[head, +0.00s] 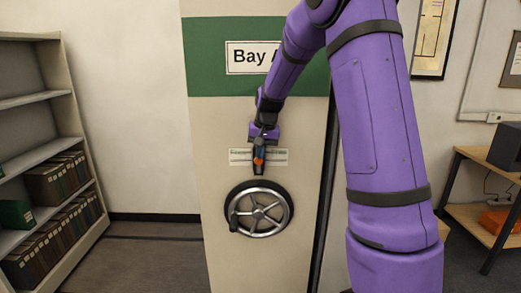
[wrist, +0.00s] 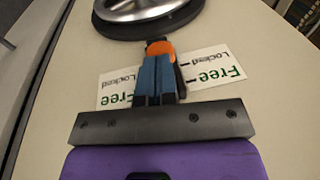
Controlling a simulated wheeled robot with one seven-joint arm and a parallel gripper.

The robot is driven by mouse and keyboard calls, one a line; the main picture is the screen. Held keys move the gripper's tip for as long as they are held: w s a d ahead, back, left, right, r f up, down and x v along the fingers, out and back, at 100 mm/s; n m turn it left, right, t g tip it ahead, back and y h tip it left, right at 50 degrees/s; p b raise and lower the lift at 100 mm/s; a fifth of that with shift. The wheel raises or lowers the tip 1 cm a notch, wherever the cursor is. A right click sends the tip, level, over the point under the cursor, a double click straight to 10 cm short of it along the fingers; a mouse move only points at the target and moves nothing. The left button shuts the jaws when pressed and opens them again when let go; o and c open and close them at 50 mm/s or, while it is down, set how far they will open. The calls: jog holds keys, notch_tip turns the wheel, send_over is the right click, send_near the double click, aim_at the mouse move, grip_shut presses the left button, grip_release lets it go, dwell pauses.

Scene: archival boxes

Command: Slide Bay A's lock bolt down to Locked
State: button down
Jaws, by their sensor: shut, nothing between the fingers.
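My gripper (wrist: 157,68) is shut in front of the lock label, its blue fingers side by side with nothing seen between them. In the head view my gripper (head: 261,158) points down just above the handwheel. An orange piece (wrist: 158,47), which looks like the lock bolt's knob, shows at the fingertips; I cannot tell whether they touch. It also shows in the head view (head: 258,161). The white label (wrist: 213,68) reads Free and Locked, with Locked on the wheel side. The fingers cover part of the bolt, so its exact setting is unclear.
A spoked handwheel (head: 259,209) sits just below the label on the cream panel (head: 225,130). The green band carries the Bay A sign (head: 240,58), partly hidden by my arm. Shelves with boxes (head: 45,185) stand left; a wooden shelf unit (head: 465,210) stands right.

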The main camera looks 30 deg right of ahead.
notch_tip(320, 180, down, 3)
jog(key=shift+r, duration=0.15)
jog(key=shift+s, duration=0.1)
jog(key=shift+f, duration=0.2)
jog(key=shift+r, duration=0.1)
notch_tip(320, 180, up, 14)
jog(key=s, duration=0.2)
jog(key=shift+s+d+r, duration=0.15)
jog(key=shift+d+r, duration=0.05)
jog(key=shift+d, duration=0.25)
jog(key=shift+a, duration=0.1)
